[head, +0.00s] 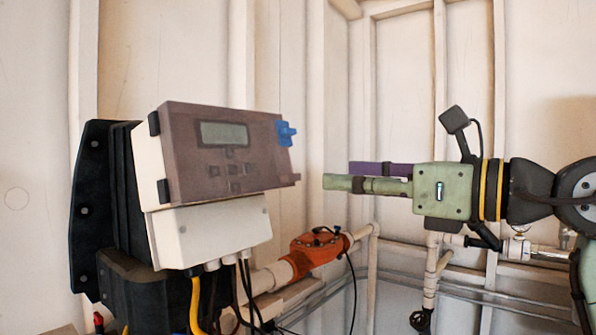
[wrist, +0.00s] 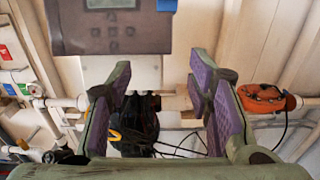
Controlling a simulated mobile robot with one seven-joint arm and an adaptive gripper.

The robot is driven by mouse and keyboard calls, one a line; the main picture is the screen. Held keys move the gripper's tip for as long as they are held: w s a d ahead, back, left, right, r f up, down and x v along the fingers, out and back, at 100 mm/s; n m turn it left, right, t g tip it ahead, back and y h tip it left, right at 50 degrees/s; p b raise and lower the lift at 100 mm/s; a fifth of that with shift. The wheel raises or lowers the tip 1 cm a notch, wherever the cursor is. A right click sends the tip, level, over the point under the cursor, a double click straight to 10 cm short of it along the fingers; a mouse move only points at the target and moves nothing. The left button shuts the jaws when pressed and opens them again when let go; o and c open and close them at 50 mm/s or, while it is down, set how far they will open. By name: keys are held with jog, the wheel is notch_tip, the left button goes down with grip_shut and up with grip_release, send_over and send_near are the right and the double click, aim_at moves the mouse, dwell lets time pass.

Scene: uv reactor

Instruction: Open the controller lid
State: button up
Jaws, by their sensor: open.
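The controller (head: 208,232) is a cream box on a dark backing at the left of the head view. Its lid (head: 182,165) is a see-through brown cover over a grey display and several buttons, and it looks closed. A blue latch (head: 286,133) sits on its right side. The lid also shows at the top of the wrist view (wrist: 75,40), with the blue part (wrist: 167,5) at the picture's edge. My gripper (head: 336,182) is to the right of the lid, apart from it. In the wrist view its purple-padded fingers (wrist: 158,68) are spread and empty.
An orange pipe fitting (head: 310,254) on a cream pipe lies below and between the controller and my gripper. Yellow and black cables (head: 195,305) hang under the controller. Wall studs and panels stand behind. The gap between lid and gripper is clear.

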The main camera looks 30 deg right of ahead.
aim_at(295, 175)
jog(key=p+x, duration=0.2)
jog(key=x, duration=0.6)
jog(key=shift+w, duration=0.1)
grip_shut()
dwell(0.4)
